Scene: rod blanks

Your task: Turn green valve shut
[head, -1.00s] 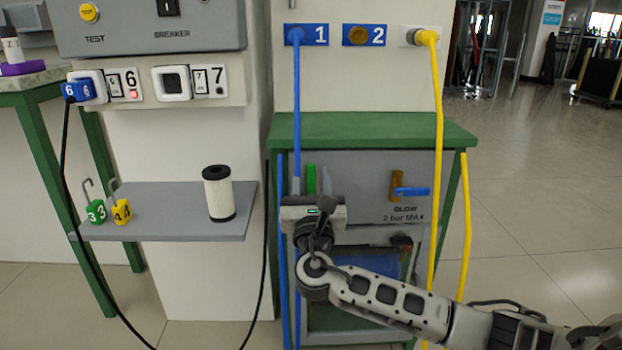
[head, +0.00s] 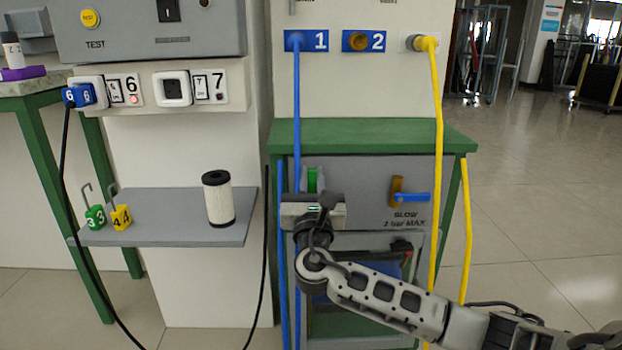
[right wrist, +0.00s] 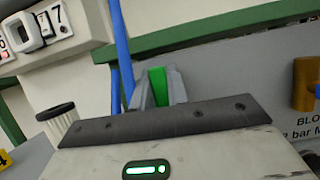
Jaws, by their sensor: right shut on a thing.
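The green valve handle (head: 312,179) is on the grey panel under the green table top, left of the blue-handled valve. It looks upright in the head view. My right gripper (head: 312,184) is shut on the green handle. In the right wrist view the green handle (right wrist: 158,88) shows between the two grey fingers. The valve's body and the lower part of the handle are hidden behind my gripper. My left gripper is in neither view.
A blue valve handle (head: 413,197) on an orange body sits to the right. A blue hose (head: 297,105) runs down close beside my gripper, and a yellow hose (head: 437,130) hangs farther right. A white cylinder (head: 218,198) stands on the grey shelf (head: 160,228).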

